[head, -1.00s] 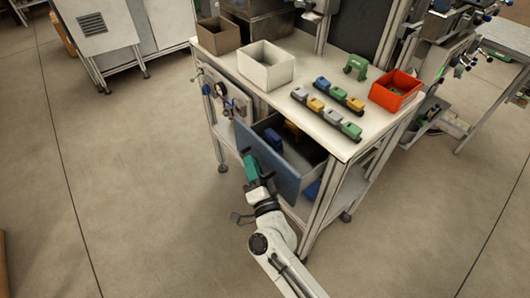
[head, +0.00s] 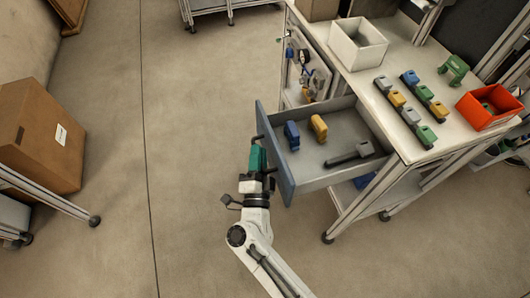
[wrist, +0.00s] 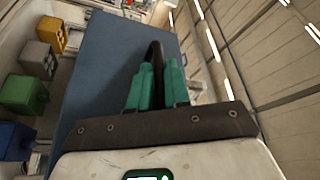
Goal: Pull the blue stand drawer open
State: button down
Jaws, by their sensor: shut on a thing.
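The blue stand drawer (head: 275,155) is pulled well out of the stand in the head view. Its grey inside holds a blue block (head: 291,136), a yellow block (head: 319,128) and a dark grey tool-like piece (head: 350,156). My gripper (head: 257,152), with green fingers, is at the outer face of the drawer front. In the wrist view its fingers (wrist: 157,80) are shut on the dark drawer handle (wrist: 154,52), against the blue front (wrist: 100,75). The fingers hide part of the handle.
The stand top (head: 392,62) carries a white bin (head: 357,47), a red bin (head: 487,106), a green piece (head: 454,70) and two rows of coloured blocks. A cardboard box (head: 40,138) stands at left. The floor between is clear.

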jog(key=shift+f, duration=0.15)
jog(key=c, duration=1.4)
grip_release()
jog(key=shift+c, duration=0.2)
jog(key=shift+s, duration=0.15)
jog(key=b+v, duration=0.1)
jog(key=v, duration=0.9)
jog(key=shift+s, duration=0.3)
